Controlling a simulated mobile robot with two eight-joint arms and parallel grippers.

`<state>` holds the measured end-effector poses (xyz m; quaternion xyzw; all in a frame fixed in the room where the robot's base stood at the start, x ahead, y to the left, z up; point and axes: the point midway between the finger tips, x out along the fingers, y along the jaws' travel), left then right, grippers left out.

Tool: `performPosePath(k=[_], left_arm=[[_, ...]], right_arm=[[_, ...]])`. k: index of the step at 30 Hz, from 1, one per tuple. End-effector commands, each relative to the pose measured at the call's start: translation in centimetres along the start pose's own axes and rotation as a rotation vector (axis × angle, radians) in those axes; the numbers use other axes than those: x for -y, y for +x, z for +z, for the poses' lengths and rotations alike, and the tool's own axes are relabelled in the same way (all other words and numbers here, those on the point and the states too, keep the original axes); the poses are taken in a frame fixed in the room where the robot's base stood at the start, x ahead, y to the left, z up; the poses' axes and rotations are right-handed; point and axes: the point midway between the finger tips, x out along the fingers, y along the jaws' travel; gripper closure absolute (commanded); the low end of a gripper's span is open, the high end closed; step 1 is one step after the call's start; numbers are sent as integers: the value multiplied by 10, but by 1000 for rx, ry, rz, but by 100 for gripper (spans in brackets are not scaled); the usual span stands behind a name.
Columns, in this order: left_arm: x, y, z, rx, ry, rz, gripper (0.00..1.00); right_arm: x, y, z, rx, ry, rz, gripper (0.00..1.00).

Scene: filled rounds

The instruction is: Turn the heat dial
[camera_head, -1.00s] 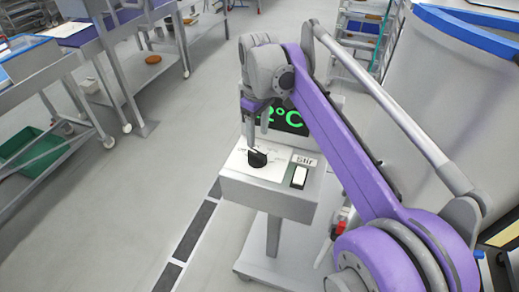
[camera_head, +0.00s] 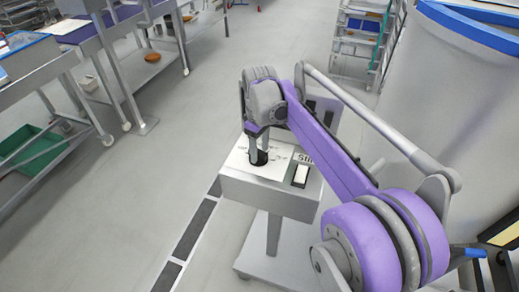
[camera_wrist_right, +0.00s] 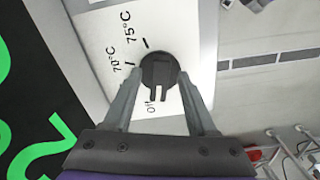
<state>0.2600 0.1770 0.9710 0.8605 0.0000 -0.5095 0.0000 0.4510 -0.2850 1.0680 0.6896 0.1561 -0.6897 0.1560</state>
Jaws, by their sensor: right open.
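The heat dial (camera_wrist_right: 157,72) is a round black knob with a raised grip bar, on a white panel (camera_wrist_right: 97,35) marked 70°C and 75°C. In the head view the dial (camera_head: 258,158) shows as a small dark shape on top of the grey console (camera_head: 270,193). My right gripper (camera_wrist_right: 159,78) is open, with one fingertip on each side of the dial; I cannot tell if they touch it. It also shows in the head view (camera_head: 258,150), pointing down at the dial. My left gripper is not in view.
A white switch (camera_head: 301,173) by a "Stir" label sits right of the dial. A black display with green digits (camera_wrist_right: 42,145) shows in the wrist view. A large grey vat (camera_head: 450,90) stands at right, carts (camera_head: 110,65) at left.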

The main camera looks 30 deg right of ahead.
Motion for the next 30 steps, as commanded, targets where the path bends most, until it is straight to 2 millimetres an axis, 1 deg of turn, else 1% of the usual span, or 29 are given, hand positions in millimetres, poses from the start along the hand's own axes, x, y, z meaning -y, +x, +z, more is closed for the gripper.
performPosePath(k=[8, 11, 15, 18, 30], left_arm=[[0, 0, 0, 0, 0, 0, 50], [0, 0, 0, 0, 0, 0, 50], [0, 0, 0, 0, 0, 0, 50], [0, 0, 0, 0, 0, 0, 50], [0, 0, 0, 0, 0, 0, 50]], right_arm=[[0, 2, 0, 0, 0, 0, 43], [0, 1, 0, 0, 0, 0, 59], [0, 1, 0, 0, 0, 0, 84], [0, 1, 0, 0, 0, 0, 100], [0, 1, 0, 0, 24, 0, 100]])
